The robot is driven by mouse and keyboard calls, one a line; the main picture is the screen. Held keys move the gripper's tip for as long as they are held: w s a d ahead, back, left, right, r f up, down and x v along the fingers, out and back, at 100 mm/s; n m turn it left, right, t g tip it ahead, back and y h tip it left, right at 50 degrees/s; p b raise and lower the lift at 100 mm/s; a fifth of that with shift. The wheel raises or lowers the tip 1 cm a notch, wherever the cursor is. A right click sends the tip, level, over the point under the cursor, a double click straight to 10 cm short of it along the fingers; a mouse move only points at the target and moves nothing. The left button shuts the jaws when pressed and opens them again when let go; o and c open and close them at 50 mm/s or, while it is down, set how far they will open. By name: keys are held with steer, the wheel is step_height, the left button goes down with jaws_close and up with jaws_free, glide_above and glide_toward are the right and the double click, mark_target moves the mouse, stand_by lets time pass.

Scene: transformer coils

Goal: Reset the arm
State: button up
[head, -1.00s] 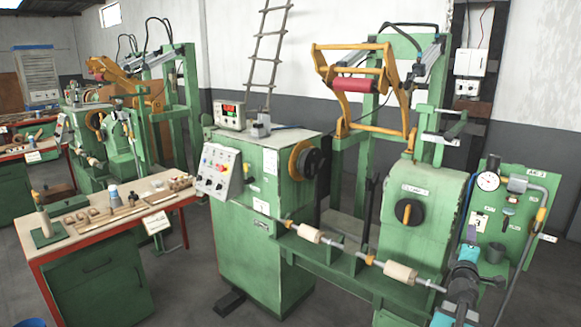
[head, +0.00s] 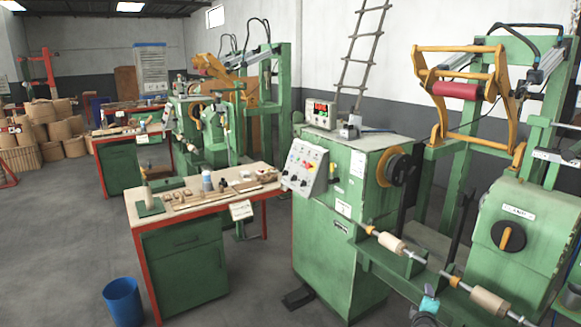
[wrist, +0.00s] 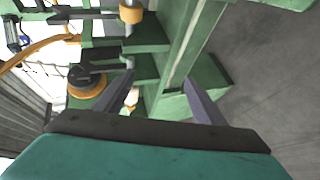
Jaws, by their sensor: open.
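My gripper (wrist: 160,92) shows in the wrist view with its two dark fingers spread apart and nothing between them. Beyond the fingers are green machine parts, seen turned on their side.
A green workbench (head: 185,265) with a red frame and small tools stands left of the machine. A blue bin (head: 123,300) is on the floor beside it.

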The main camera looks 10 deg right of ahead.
steer(key=a+f+g+y, duration=0.2)
steer(key=a+f+y, duration=0.1)
steer(key=a+f, duration=1.3)
steer(key=s+a+f+m+g+y, duration=0.2)
steer(key=s+a+f+g, duration=0.35)
steer(key=a+f, duration=0.8)
steer(key=s+a+f+m+g, duration=0.1)
steer(key=s+a+f, duration=0.15)
steer(key=s, duration=0.25)
steer(key=s+a+f+g+y, duration=0.1)
steer(key=s+a, duration=0.3)
steer(key=s+a+f+m+g, duration=0.1)
steer(key=s+a+f, duration=0.15)
steer(key=s, duration=0.25)
steer(key=s+a+r+m+g+y, duration=0.1)
steer(key=s+a+m+g, duration=0.1)
steer(key=s, duration=0.5)
steer(key=s+a+m+g+y, duration=0.1)
steer(key=s+a+m+g, duration=0.2)
steer(key=s, duration=0.5)
steer(key=shift+a+r+g+y+b, duration=0.3)
steer(key=shift+a+r+g+b, duration=0.15)
steer(key=shift+g, duration=0.2)
steer(key=shift+c, duration=0.4)
